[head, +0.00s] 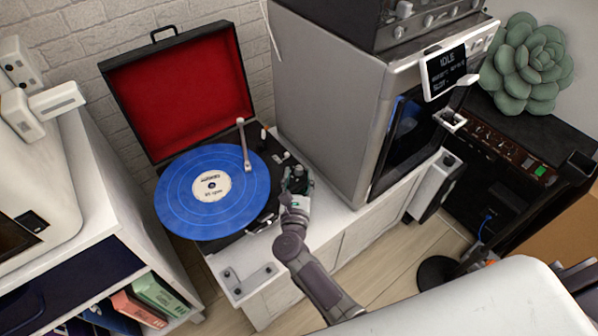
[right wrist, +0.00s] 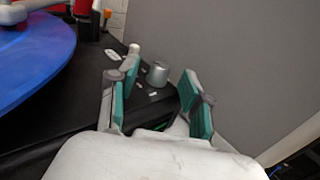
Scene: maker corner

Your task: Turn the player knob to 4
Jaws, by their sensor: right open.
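The record player (head: 262,221) stands on a white cabinet with its red-lined lid up and a blue record (head: 182,190) on its platter. In the right wrist view, the player's silver knob (right wrist: 158,74) stands on the black top, with small pale marks beside it. My right gripper (right wrist: 158,90) is open, with its green-padded fingers on either side of the knob's place in the picture and apart from it. In the head view my right gripper (head: 297,180) is over the player's right front corner and hides the knob. My left gripper is not in view.
A large grey machine (head: 325,100) with a screen stands close to the right of the player. The tonearm (head: 244,145) is at the record's right side. A white shelf with books (head: 158,296) is at the left.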

